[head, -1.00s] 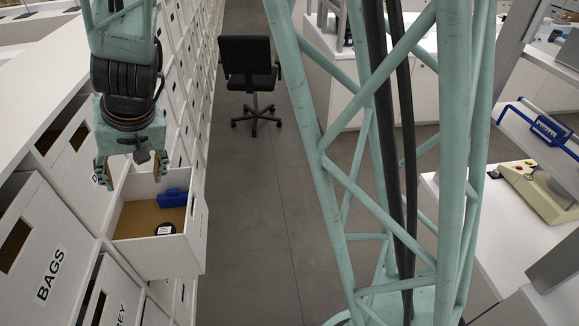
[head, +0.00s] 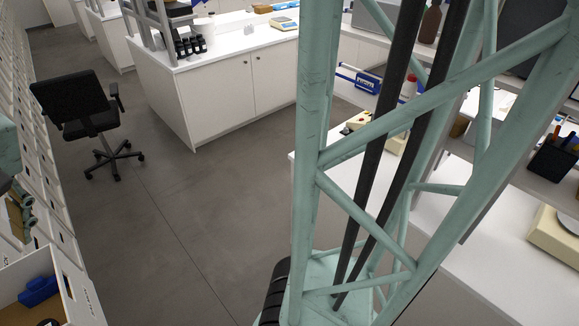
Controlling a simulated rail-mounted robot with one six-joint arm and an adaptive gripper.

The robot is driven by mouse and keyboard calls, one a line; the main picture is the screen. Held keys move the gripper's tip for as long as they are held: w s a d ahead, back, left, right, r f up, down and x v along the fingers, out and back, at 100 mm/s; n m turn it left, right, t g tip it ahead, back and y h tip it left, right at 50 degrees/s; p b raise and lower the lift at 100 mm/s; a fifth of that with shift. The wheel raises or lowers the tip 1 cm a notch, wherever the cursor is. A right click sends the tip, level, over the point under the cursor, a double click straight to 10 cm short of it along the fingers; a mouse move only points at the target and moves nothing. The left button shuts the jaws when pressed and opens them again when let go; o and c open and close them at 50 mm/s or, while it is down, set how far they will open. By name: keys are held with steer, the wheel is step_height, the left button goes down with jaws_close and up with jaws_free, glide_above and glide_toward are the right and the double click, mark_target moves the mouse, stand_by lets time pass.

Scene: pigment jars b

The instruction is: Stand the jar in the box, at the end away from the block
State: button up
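The box (head: 75,297) is an open white drawer box with a brown floor, cut off at the lower left. The blue block (head: 40,291) lies inside, toward the far end. The dark top of the jar (head: 47,322) shows at the bottom edge, inside the box and apart from the block; its lower part is out of view. My gripper (head: 20,208) is only partly in view at the left edge, above and behind the box. No jar shows in it, and the gap between its fingers cannot be made out.
A black swivel chair (head: 85,115) stands on the grey floor beside the drawer wall. White cabinets (head: 235,90) stand at the back, and a white bench (head: 400,190) is at the right. The floor between is clear.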

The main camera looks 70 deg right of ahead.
steer(key=s+d+r+h, duration=0.1)
steer(key=s+d+r, duration=0.1)
steer(key=s+d, duration=0.2)
steer(key=s+d+r+h, duration=0.1)
steer(key=s+d, duration=0.4)
steer(key=s, duration=0.6)
steer(key=s+d+r, duration=0.3)
steer(key=s+d, duration=0.1)
steer(key=s, duration=0.4)
steer(key=shift+s+d+g+h, duration=0.2)
steer(key=shift+d+g+h, duration=0.1)
steer(key=shift+h, duration=0.1)
steer(key=shift+w, duration=0.1)
steer(key=shift+d, duration=0.15)
